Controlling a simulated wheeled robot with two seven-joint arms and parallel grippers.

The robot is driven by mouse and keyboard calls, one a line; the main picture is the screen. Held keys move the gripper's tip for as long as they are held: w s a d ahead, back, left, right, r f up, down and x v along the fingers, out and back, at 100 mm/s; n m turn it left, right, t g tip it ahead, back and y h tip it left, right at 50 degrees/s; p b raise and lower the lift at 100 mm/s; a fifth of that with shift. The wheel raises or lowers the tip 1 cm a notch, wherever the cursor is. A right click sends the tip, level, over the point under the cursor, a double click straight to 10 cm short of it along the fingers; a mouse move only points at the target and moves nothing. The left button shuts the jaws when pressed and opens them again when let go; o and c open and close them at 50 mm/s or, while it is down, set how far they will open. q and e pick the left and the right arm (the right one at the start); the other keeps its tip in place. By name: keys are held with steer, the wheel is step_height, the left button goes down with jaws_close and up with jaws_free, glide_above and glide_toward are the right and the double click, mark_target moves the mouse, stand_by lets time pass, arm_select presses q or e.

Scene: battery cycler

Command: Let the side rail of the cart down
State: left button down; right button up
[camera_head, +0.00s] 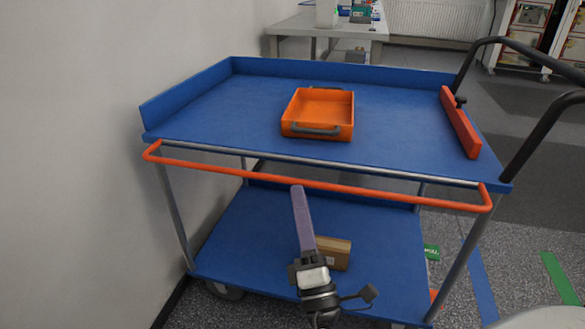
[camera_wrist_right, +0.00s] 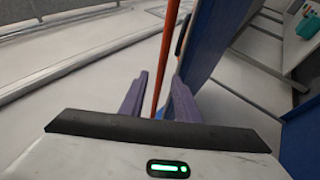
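The blue cart (camera_head: 215,105) stands in front of me in the head view. Its orange side rail (camera_head: 400,189) runs along the near long side, about level with the top deck and standing out from its edge. My right gripper (camera_head: 299,190) reaches up from below, with its purple fingertips at the middle of the rail. In the right wrist view, the rail (camera_wrist_right: 168,50) passes between the two spread fingers of the right gripper (camera_wrist_right: 160,92), with a gap visible around it. My left gripper is not in view.
An orange tray (camera_head: 318,105) with a handle sits on the top deck. A red-orange bar (camera_head: 460,122) lies at the deck's right end, near the black push handle (camera_head: 545,120). A cardboard box (camera_head: 333,252) is on the lower shelf. A wall (camera_head: 70,150) stands close on the left.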

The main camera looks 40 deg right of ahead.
steer(key=x, duration=0.8)
steer(key=shift+w+r+p, duration=0.2)
steer(key=shift+w+p, duration=0.15)
steer(key=shift+p, duration=0.05)
steer(key=shift+d, duration=0.15)
jaws_close()
